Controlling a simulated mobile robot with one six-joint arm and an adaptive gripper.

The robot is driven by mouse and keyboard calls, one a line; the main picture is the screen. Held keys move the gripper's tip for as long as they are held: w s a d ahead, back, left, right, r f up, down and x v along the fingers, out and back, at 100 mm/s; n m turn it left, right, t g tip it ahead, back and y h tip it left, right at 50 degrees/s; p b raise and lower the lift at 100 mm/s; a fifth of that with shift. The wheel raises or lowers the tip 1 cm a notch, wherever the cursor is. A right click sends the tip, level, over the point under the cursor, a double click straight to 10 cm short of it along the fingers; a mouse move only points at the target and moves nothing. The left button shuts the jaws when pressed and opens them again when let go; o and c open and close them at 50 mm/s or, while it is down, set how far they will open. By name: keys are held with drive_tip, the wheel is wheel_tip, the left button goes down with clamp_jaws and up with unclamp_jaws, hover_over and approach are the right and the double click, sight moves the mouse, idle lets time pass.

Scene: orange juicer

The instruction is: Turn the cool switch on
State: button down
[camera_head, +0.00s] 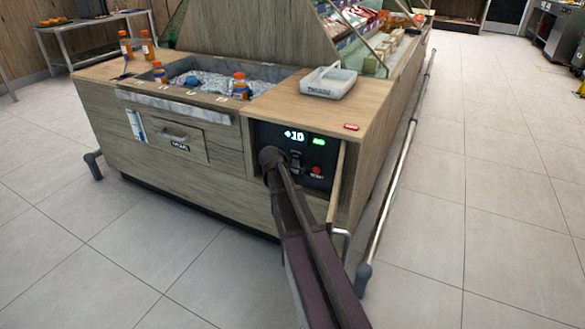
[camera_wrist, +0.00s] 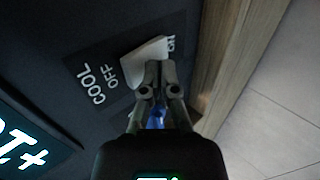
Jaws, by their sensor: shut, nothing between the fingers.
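The cool switch (camera_wrist: 147,50) is a pale grey rocker on a dark panel, between the printed words COOL OFF and a partly covered label at its right. My gripper (camera_wrist: 156,66) is shut with nothing held. Its fingertips are at the switch's lower edge, touching or very close; I cannot tell which. The switch's exact setting is hard to tell. In the head view the dark control panel (camera_head: 322,157) sits in the counter's right front, with a lit +10 display (camera_head: 293,136) and a green light (camera_head: 318,141). My arm partly covers the panel there.
A red button (camera_head: 317,170) is on the panel's right side. A wooden edge (camera_wrist: 222,65) stands close to the right of my gripper. On the counter are a grey tray (camera_head: 329,82) and an ice basin (camera_head: 205,82) with bottles. Open tiled floor lies right.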

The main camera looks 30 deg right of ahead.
idle(0.4)
drive_tip(key=s+a+r+p, duration=0.4)
drive_tip(key=s+a, duration=0.3)
drive_tip(key=a, duration=0.3)
drive_tip(key=shift+s, duration=0.4)
drive_tip(key=shift+a, duration=0.1)
drive_tip(key=s+a+f+m+g+y+p, duration=0.1)
drive_tip(key=s+a+m+g+y+p, duration=0.2)
drive_tip(key=s+a, duration=0.5)
drive_tip(key=s+a+f+m+g+y, duration=0.2)
drive_tip(key=s+a+m+g+y, duration=0.25)
drive_tip(key=s, duration=0.65)
wheel_tip(320, 180, up, 37)
drive_tip(key=a+t+p, duration=0.1)
drive_tip(key=p, duration=3.6)
drive_tip(key=shift+w+a+r+t, duration=0.15)
drive_tip(key=shift+w+a+t, duration=0.05)
drive_tip(key=shift+a+t, duration=0.2)
